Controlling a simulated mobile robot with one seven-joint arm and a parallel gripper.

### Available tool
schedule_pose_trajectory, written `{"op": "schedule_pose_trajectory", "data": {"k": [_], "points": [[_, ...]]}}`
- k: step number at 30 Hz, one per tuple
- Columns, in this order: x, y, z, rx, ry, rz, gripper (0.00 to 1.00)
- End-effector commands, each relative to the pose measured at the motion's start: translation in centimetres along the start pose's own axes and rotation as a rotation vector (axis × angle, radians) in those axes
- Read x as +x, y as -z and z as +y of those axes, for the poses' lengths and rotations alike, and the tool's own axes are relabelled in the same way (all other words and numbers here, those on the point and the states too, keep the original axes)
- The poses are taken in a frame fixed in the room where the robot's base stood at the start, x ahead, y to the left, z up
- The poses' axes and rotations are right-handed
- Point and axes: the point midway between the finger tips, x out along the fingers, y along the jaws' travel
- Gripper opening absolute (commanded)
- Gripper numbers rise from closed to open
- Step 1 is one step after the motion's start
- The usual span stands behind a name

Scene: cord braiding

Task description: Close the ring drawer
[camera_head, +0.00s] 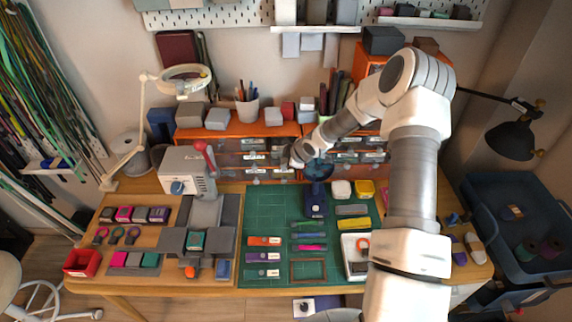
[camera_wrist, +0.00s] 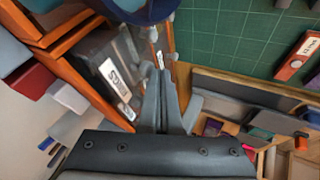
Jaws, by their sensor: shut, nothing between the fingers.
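My gripper (camera_wrist: 162,76) is shut and empty in the wrist view. Its fingertips are close beside a clear drawer (camera_wrist: 92,50) in an orange cabinet; contact cannot be told. The drawer has a white label (camera_wrist: 115,80) whose visible letters end in "GS". In the head view, the end of my arm hangs in front of the orange cabinet (camera_head: 240,129), above the back of the table. Clear labelled drawers show there on both sides of my wrist. My wrist hides part of them, and how far the ring drawer stands out cannot be told.
A green cutting mat (camera_head: 265,215) with several labelled strips lies in front of the cabinet. A dark blue tool (camera_head: 316,200) stands on its back part. A grey machine with a red lever (camera_head: 187,170) stands left. A pen cup (camera_head: 247,108) and boxes sit on top of the cabinet.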

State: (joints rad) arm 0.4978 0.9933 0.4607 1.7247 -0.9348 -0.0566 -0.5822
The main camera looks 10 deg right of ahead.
Motion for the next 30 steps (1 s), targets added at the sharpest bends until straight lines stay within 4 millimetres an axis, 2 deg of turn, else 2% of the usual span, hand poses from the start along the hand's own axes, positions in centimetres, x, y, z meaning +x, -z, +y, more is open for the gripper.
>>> {"op": "schedule_pose_trajectory", "data": {"k": [3, 10, 30], "points": [[0.5, 0.3, 1.6, 0.004, 0.0, 0.001, 0.0], [1.7, 0.2, 3.4, 0.004, -0.001, 0.0, 0.0], [2.1, 0.2, 4.1, 0.003, -0.011, 0.001, 0.0]]}}
